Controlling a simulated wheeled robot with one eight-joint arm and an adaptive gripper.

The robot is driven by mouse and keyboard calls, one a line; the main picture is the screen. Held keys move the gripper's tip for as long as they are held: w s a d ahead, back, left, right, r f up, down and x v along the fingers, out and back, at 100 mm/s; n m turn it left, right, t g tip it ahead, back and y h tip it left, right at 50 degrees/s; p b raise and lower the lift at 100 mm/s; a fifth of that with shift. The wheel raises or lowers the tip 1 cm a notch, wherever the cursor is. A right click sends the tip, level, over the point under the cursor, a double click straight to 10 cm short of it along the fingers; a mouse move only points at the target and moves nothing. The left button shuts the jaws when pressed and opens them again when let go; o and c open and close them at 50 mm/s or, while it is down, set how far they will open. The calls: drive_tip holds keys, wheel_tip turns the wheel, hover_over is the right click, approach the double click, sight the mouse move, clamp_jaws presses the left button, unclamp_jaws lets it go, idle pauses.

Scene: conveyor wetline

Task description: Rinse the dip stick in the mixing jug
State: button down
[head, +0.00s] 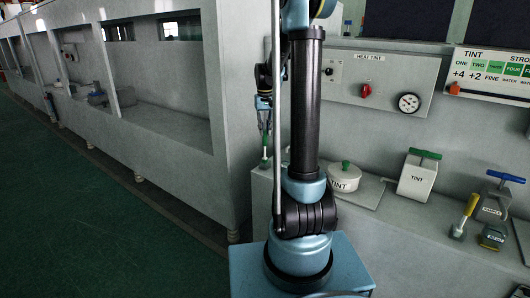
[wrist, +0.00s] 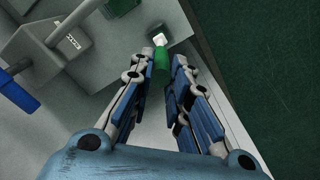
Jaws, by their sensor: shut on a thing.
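My gripper (wrist: 167,66) is shut on a green-handled thing (wrist: 161,61), which looks like the dip stick. Its green part lies between the fingertips, with a small white end beyond it in the wrist view. In the head view my gripper (head: 264,122) is partly behind my arm, and the green piece (head: 264,164) shows just below it, beside the counter's left end. The lower end of the held thing is hidden or too small to make out. I cannot pick out the mixing jug with certainty.
On the counter stand a white TINT pot (head: 344,180), a TINT box (head: 416,180), a SAMPLE box (head: 491,207) and a yellow-handled tool (head: 465,217). A HEAT TINT panel (head: 385,78) is behind. The long machine housing (head: 170,165) stands left; green floor (head: 80,225) is clear.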

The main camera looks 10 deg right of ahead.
drive_tip(key=shift+r, duration=1.9)
